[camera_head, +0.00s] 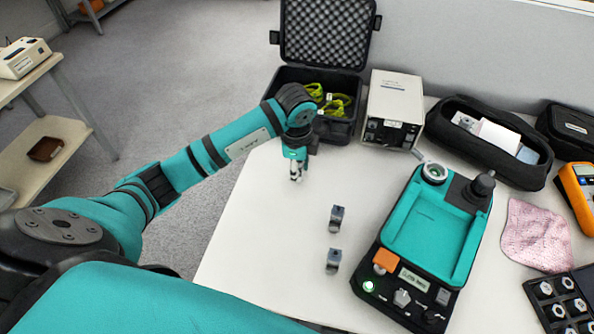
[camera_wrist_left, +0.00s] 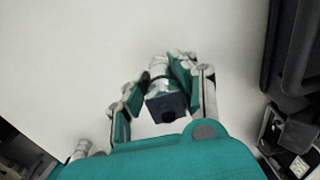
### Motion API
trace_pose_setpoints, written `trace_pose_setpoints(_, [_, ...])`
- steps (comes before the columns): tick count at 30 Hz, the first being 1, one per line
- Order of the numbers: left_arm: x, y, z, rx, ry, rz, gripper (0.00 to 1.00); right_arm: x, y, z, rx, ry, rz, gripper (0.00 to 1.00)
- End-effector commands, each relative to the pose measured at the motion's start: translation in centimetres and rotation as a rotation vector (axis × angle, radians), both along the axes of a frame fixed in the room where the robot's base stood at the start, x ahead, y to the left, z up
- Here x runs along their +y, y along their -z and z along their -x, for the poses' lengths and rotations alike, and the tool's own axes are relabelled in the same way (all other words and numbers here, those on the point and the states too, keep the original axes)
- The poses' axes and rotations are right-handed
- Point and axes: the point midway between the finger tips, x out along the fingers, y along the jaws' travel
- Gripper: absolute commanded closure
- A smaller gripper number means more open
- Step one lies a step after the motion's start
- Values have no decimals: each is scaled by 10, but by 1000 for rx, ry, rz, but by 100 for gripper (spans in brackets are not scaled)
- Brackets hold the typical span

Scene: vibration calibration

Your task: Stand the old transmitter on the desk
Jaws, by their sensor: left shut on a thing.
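My left gripper (camera_head: 296,164) is over the left part of the white desk (camera_head: 262,222), pointing down. It is shut on a small transmitter, which shows in the left wrist view as a dark square block (camera_wrist_left: 167,107) with a silver round part between the fingers (camera_wrist_left: 158,72). In the head view the fingers mostly hide it. I cannot tell whether it touches the desk. My right gripper is not in view.
Two small grey blocks (camera_head: 337,216) (camera_head: 333,260) stand right of the gripper. A teal calibration device (camera_head: 430,235) is further right. Behind are an open black case (camera_head: 318,80) with yellow-green contents and a beige box (camera_head: 394,100). The desk left of the blocks is clear.

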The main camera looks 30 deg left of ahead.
Motion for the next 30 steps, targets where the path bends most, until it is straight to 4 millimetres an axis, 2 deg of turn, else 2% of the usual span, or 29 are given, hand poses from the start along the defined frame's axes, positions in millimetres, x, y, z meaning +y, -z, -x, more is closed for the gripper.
trace_pose_setpoints(3, [0, 14, 0, 1, 0, -1, 100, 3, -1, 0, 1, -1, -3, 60])
trace_pose_setpoints(14, [0, 19, 0, 0, 0, -1, 100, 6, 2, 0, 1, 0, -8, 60])
trace_pose_setpoints(15, [0, 19, 0, 0, 0, -1, 70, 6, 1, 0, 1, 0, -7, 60])
trace_pose_setpoints(19, [0, 19, 0, 0, 0, -1, 53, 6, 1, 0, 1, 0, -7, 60])
trace_pose_setpoints(20, [0, 19, 0, 0, 0, -1, 50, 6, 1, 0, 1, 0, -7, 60])
trace_pose_setpoints(30, [0, 13, 0, -1, 0, 0, 50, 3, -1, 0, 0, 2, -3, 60])
